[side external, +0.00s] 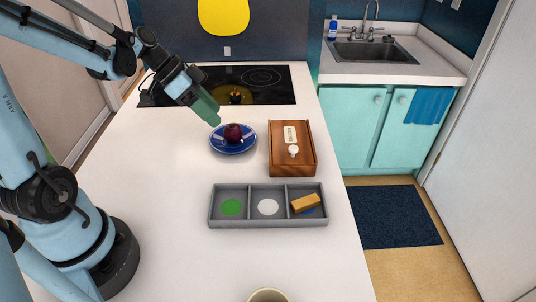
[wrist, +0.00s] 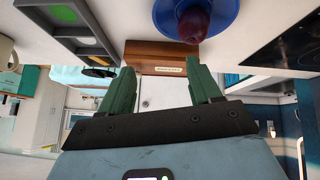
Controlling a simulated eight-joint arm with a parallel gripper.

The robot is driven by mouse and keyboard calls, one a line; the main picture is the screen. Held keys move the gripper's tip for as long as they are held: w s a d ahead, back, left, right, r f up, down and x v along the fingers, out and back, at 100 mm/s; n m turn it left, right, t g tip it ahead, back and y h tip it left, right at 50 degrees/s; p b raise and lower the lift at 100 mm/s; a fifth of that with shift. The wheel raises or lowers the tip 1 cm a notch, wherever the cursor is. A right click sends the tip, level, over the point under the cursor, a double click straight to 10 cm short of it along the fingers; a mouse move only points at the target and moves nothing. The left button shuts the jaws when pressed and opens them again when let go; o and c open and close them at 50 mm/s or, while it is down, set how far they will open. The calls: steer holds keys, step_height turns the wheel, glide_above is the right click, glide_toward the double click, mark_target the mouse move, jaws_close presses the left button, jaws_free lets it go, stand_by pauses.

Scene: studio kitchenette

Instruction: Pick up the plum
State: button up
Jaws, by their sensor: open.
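The dark purple plum (side external: 233,132) sits on a blue plate (side external: 225,150) on the white counter.
A wooden box (side external: 308,168) with a label and white knob is right of the plate. A grey three-compartment tray (side external: 215,222) is in front, with a tan block (side external: 305,203) in its right compartment. A black cooktop (side external: 275,88) lies behind. The left counter is clear.

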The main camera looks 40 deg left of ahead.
mark_target(227, 129)
steer(key=a+f+m+t+h, duration=0.1)
steer(key=a+m, duration=0.1)
steer(key=a, duration=0.1)
steer(key=a+f+m+t+h, duration=0.1)
steer(key=a+m+h, duration=0.1)
steer(key=a, duration=0.1)
steer(key=s+a+f+m+h, duration=0.1)
steer(key=a+f+m, duration=0.1)
steer(key=a+m, duration=0.1)
steer(key=shift+a+t+h, duration=0.3)
steer(key=shift+a+t, duration=0.05)
steer(key=shift+t, duration=0.05)
steer(key=x, duration=0.6)
steer(key=shift+r, duration=0.1)
steer(key=shift+x, duration=2.9)
steer(key=shift+s, duration=0.1)
steer(key=shift+c, duration=0.3)
steer(key=c, duration=0.8)
steer(key=shift+o, duration=0.2)
